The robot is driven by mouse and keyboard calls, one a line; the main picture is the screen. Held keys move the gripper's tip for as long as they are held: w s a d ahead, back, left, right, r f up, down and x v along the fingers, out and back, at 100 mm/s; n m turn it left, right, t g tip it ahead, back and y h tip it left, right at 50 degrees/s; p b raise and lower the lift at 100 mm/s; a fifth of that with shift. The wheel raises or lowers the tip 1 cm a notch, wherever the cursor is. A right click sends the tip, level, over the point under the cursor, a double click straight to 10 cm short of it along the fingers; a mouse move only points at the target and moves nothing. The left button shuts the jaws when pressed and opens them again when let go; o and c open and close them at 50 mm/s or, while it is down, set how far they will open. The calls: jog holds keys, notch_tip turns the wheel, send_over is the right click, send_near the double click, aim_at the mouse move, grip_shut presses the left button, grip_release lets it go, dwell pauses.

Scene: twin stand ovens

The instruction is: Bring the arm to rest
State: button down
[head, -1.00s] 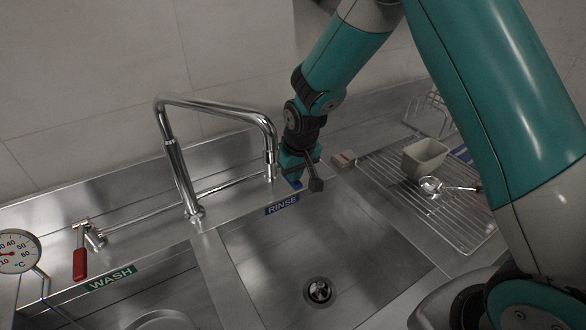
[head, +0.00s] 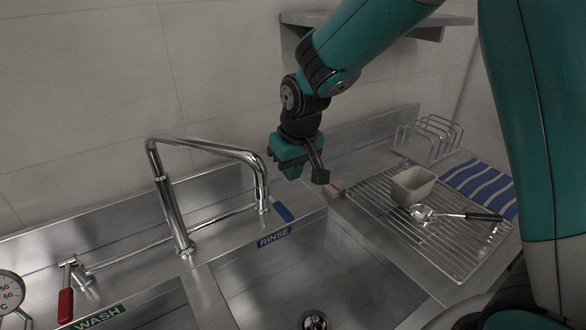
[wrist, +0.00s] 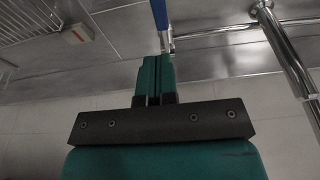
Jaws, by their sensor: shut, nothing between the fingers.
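My gripper (head: 292,172) hangs from the arm above the back ledge of the rinse sink, its fingers pointing down. In the wrist view the two teal fingers (wrist: 155,78) lie together, shut, with nothing between them. A blue tap lever (head: 283,211) is below the gripper in the head view, with a visible gap. In the wrist view the blue lever (wrist: 160,14) appears just past the fingertips. The arm is bent and reaches out over the sink.
The chrome spout (head: 205,146) stands close left of my gripper. A red lever (head: 65,304) is far left. At right, a wire rack (head: 440,240) holds a beige tub (head: 413,183) and a ladle (head: 424,213). A wall shelf (head: 440,20) is above. The air over the rinse sink (head: 300,275) is clear.

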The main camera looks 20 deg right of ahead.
jog(key=s+a+r+n+g+y, duration=0.1)
jog(key=s+r, duration=0.3)
jog(key=s, duration=0.9)
jog(key=s+a+r+n+g+y, duration=0.1)
jog(key=s+a+r+n+y, duration=0.1)
jog(key=s, duration=1)
notch_tip(320, 180, up, 3)
jog(key=shift+s+a+n+g+y, duration=0.35)
jog(key=shift+a+n, duration=0.55)
jog(key=shift+a, duration=0.3)
